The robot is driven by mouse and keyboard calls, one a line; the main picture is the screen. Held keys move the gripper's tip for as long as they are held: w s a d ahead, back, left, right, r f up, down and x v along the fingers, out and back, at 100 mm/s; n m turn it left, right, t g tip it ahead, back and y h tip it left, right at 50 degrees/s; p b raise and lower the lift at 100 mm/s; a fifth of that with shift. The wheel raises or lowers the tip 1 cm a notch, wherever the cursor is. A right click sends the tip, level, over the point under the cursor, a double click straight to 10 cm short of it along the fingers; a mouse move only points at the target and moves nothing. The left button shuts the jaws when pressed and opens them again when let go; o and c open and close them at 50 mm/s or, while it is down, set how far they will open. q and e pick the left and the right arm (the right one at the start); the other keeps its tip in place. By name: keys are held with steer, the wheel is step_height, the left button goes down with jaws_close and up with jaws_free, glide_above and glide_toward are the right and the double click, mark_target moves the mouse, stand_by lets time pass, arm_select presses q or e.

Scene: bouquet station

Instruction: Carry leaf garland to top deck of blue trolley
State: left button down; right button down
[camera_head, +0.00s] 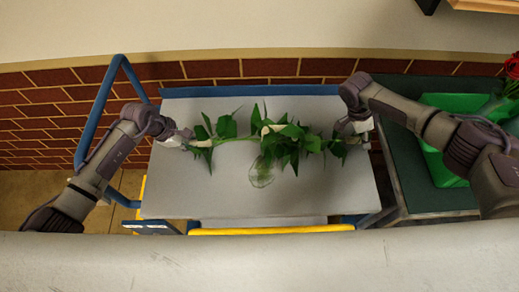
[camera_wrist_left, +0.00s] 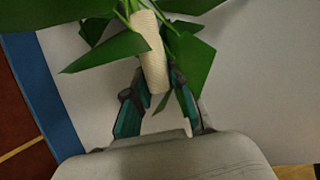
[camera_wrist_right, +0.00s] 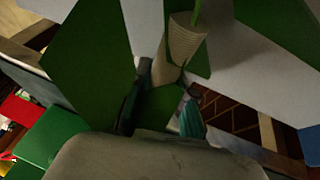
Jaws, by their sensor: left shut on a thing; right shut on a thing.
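The leaf garland (camera_head: 226,127), a green leafy strand with cream wrapped ends, stretches left to right over the grey top deck (camera_head: 210,185) of the blue trolley. My left gripper (camera_head: 183,140) is shut on its left end; the left wrist view shows the cream wrap (camera_wrist_left: 152,50) between the fingers. My right gripper (camera_head: 354,131) is shut on its right end; the right wrist view shows another cream wrap (camera_wrist_right: 182,45) at the fingers, partly behind leaves. I cannot tell whether the garland touches the deck.
A clear glass vessel (camera_head: 261,173) shows at the garland's middle, partly hidden by leaves. The trolley's blue handle (camera_head: 99,112) rises at the left. On the right, a dark table (camera_head: 408,172) holds a green crate (camera_head: 432,165), with red roses (camera_head: 513,66) beyond. A brick wall runs behind.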

stand_by(0.3)
arm_select(q)
steer(key=c, duration=1)
jaws_free()
arm_select(e)
steer(key=c, duration=1)
jaws_free()
steer(key=shift+f, duration=0.1)
